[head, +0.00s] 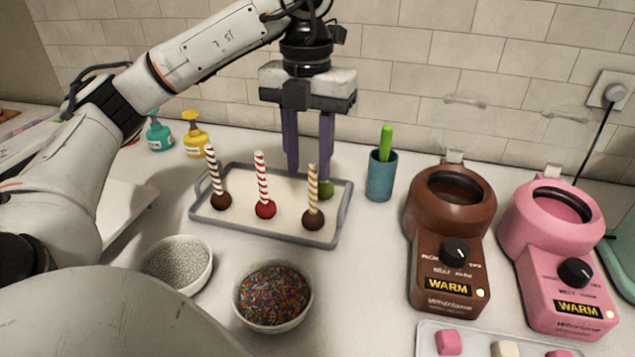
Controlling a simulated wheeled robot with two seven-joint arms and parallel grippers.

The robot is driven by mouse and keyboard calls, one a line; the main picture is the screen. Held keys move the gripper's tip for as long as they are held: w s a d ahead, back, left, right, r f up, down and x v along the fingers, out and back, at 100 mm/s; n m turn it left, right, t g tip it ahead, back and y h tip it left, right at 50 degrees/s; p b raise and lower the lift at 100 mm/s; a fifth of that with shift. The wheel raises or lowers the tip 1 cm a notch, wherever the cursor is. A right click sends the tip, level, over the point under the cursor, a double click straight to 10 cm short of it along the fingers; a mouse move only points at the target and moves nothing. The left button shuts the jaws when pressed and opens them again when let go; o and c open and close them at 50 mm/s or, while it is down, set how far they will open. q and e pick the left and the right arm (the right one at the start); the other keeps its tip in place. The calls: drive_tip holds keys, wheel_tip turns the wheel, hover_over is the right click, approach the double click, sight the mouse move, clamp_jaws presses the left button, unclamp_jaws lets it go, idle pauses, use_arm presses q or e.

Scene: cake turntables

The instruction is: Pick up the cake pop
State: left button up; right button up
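A grey-rimmed tray (270,237) holds cake pops standing with their sticks up. One is dark brown (221,201) with a black-and-white striped stick, one is red (265,209) with a red-and-white stick, and one is dark brown (313,220) with a gold-and-white stick. A green ball (326,190) shows behind the gold-stick one; no stick is visible on it. My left gripper (308,173) points down over the tray's back right part. Its two purple fingers are apart, with nothing clearly held between them. The right fingertip overlaps the green ball's top in the picture. My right gripper is out of view.
A teal cup (381,176) with a green-handled tool stands right of the tray. Brown (450,240) and pink (560,250) warmers stand further right. Bowls of white beads (178,262) and coloured sprinkles (273,296) sit in front. Teal and yellow bottles (195,136) stand behind left.

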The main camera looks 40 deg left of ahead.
use_arm(q)
hover_over(313, 213)
drive_tip(key=shift+w+a+f+b, duration=0.15)
drive_tip(key=shift+f+b, duration=0.05)
drive_tip(key=shift+f, duration=1.3)
drive_tip(key=shift+w+a+f+b, duration=0.1)
drive_tip(key=shift+f+b, duration=0.05)
drive_tip(key=shift+f, duration=1.3)
clamp_jaws()
